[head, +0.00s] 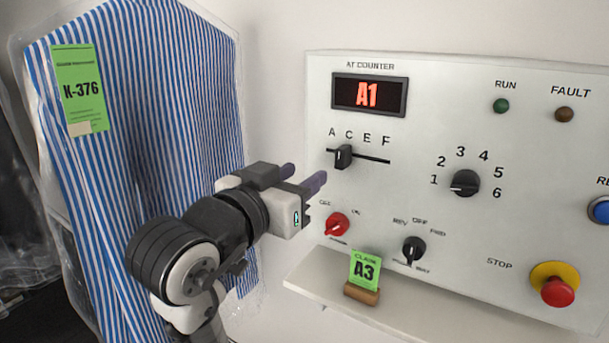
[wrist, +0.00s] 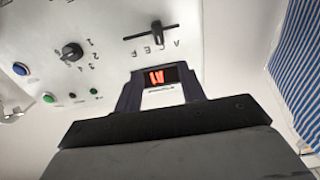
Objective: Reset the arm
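My gripper (head: 301,177) is in front of the control panel (head: 420,110), left of the slider knob (head: 343,156) and above the red switch (head: 337,224). Its two dark purple fingers are apart with nothing between them. In the wrist view the fingers (wrist: 160,92) frame the red display, with the panel upside down behind them. My arm comes up from the bottom of the head view and covers part of a striped garment (head: 150,100). Whether the fingertips touch the panel is hard to tell, but a gap seems to show.
A rotary dial (head: 465,183), a lower black switch (head: 414,248), a red stop button (head: 556,285) and a blue button (head: 600,210) stick out. A shelf (head: 450,316) below holds a green A3 ticket (head: 364,270). The bagged garment bears a green K-376 tag (head: 80,90).

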